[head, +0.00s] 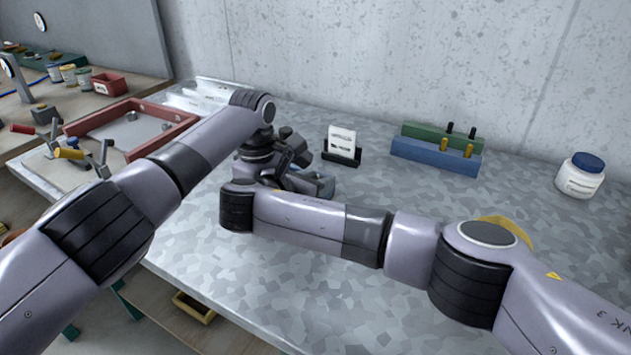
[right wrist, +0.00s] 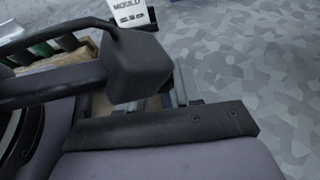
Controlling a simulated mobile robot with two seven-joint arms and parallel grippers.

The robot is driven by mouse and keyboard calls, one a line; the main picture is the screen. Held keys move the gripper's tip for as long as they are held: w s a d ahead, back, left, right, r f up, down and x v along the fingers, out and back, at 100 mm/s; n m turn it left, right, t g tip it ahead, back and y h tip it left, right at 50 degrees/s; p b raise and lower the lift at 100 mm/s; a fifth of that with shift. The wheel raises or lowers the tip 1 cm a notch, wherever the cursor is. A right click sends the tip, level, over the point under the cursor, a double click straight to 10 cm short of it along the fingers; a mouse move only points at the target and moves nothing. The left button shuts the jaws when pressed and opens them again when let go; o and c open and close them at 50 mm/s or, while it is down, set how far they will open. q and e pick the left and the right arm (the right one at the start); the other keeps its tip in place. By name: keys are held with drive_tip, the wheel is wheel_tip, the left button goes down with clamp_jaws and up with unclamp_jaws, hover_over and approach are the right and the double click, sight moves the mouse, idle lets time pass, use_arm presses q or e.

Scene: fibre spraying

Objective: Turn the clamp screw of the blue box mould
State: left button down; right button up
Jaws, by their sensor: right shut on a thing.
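The blue box mould (head: 325,187) stands on the grey bench in the middle of the head view. Only its right end shows; the rest is behind my arms and grippers. My right gripper (head: 296,181) is at the mould, shut on its clamp screw. The screw itself is hidden by the gripper, so its angle cannot be read. In the right wrist view the dark gripper parts (right wrist: 150,92) fill the middle, with grey parts partly showing between them. My left arm reaches to the same spot from the left; its fingertips cannot be made out.
Behind the mould stands a white card in a black holder (head: 342,146). To its right are a green and a blue peg block (head: 437,154), then a white jar with a blue lid (head: 580,178). A red frame (head: 120,106) lies at the left.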

drive_tip(key=shift+r+h, duration=0.1)
drive_tip(key=shift+h, duration=0.2)
drive_tip(key=o, duration=1)
drive_tip(key=shift+o, duration=0.2)
drive_tip(key=shift+d+n+y, duration=0.1)
drive_tip(key=shift+n+y, duration=0.2)
drive_tip(key=shift+y, duration=0.2)
